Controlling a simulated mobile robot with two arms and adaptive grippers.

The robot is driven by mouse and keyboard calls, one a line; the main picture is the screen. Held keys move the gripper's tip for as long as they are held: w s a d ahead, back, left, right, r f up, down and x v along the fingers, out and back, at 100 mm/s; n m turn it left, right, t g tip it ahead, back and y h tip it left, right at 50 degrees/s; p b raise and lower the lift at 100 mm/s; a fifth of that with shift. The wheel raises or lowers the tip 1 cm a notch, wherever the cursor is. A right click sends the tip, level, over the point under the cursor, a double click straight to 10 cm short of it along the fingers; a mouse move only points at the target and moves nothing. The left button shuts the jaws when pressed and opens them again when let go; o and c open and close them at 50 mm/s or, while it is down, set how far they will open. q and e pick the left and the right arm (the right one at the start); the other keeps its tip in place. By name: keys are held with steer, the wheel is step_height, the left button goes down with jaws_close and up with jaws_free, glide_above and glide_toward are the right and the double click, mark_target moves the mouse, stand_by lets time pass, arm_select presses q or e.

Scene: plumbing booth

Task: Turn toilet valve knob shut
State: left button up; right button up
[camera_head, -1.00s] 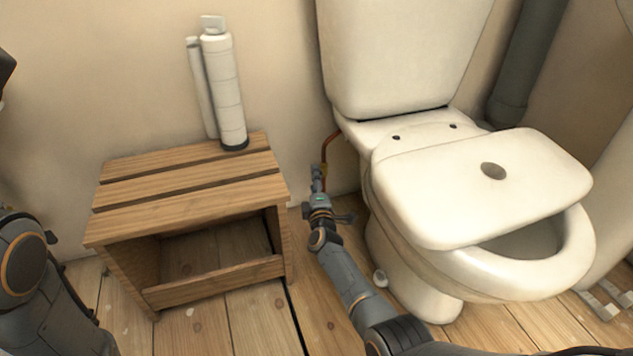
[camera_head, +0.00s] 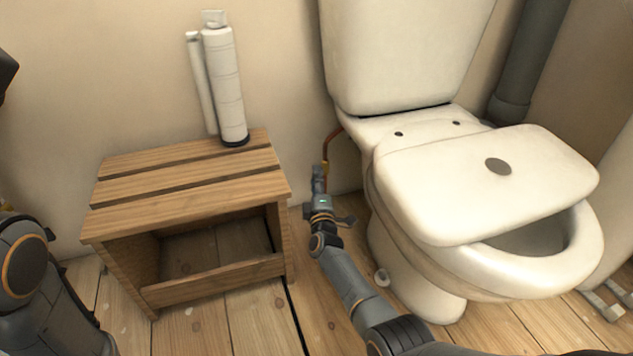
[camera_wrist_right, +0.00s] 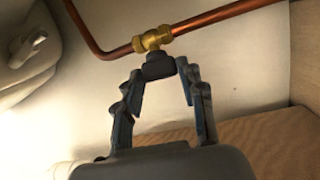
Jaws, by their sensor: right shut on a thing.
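The toilet valve is a brass fitting (camera_wrist_right: 152,40) on a copper pipe (camera_wrist_right: 205,20) in the right wrist view, with a dark knob (camera_wrist_right: 159,66) below it. My right gripper (camera_wrist_right: 159,70) has one finger on each side of the knob and is shut on it. In the head view my right gripper (camera_head: 319,178) is low by the wall, between the wooden stool and the toilet (camera_head: 400,230). The pipe (camera_head: 329,145) rises above it, and the knob is hidden there. My left arm shows at the lower left, but its gripper is out of view.
A slatted wooden stool (camera_head: 185,187) stands left of my right gripper, with a white cylinder (camera_head: 225,85) on top. The toilet bowl and its skewed lid (camera_head: 495,190) are close on the right. A narrow strip of plank floor (camera_head: 310,290) lies between.

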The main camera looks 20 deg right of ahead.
steer(key=o, duration=1.2)
steer(key=shift+c, duration=0.2)
